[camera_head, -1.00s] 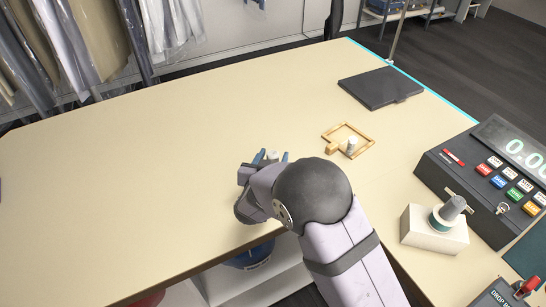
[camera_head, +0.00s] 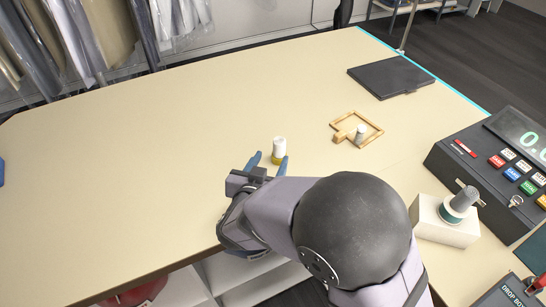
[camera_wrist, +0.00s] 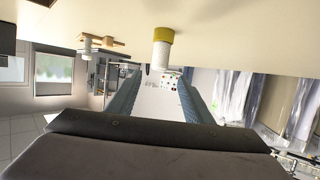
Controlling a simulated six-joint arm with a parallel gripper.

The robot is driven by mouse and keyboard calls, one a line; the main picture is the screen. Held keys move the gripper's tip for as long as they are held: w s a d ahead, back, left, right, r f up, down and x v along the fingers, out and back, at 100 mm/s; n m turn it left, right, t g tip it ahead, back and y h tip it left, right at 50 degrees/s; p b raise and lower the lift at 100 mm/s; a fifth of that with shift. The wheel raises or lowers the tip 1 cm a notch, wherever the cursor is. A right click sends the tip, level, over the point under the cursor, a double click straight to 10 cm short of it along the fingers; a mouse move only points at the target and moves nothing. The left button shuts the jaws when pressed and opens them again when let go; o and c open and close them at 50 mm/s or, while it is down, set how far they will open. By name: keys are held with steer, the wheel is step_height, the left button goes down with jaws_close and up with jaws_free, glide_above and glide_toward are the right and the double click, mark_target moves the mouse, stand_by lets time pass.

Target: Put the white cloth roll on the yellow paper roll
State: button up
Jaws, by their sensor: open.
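The white cloth roll (camera_head: 279,143) stands upright on the yellow paper roll (camera_head: 277,160) on the counter. The upside-down wrist view shows the yellow roll (camera_wrist: 163,36) against the counter and the white roll (camera_wrist: 161,55) stacked on it, end to end. My gripper (camera_head: 267,164) is open and empty, on the near side of the stack. In the head view its right fingertip appears close to the stack's base; I cannot tell whether they touch. In the wrist view the stack lies ahead of the open fingers (camera_wrist: 157,78).
A small wooden tray (camera_head: 371,139) with another white roll (camera_head: 361,131) lies to the right. A dark flat pad (camera_head: 390,77) lies farther back. A cash register (camera_head: 500,160) and a white box with a knob (camera_head: 437,228) stand at right.

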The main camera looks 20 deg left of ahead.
steer(key=shift+s+r, duration=0.1)
steer(key=shift+s, duration=0.15)
steer(key=w+d+g, duration=0.1)
steer(key=w+d+f+g+y, duration=0.1)
steer(key=d, duration=0.1)
steer(key=w+d+f+g, duration=0.1)
steer(key=shift+w+d+y, duration=0.2)
steer(key=shift+w+y, duration=0.1)
steer(key=shift+y, duration=0.1)
steer(key=d+g, duration=0.1)
steer(key=d, duration=0.1)
steer(key=s+d+f+g, duration=0.1)
steer(key=d, duration=0.1)
steer(key=d+f, duration=0.1)
steer(key=shift+s+d+n+g, duration=0.2)
steer(key=shift+d+n+g, duration=0.1)
steer(key=shift+d+g, duration=0.1)
steer(key=s+d+f+g+h, duration=0.1)
steer(key=s+d+g, duration=0.3)
steer(key=s+d, duration=0.5)
steer(key=s+d+f+m+g+h, duration=0.1)
steer(key=s+d+g, duration=0.3)
steer(key=s+d, duration=0.5)
steer(key=d+f+h, duration=0.1)
steer(key=d, duration=0.3)
steer(key=shift+d+f+m, duration=0.25)
steer(key=shift+m, duration=0.05)
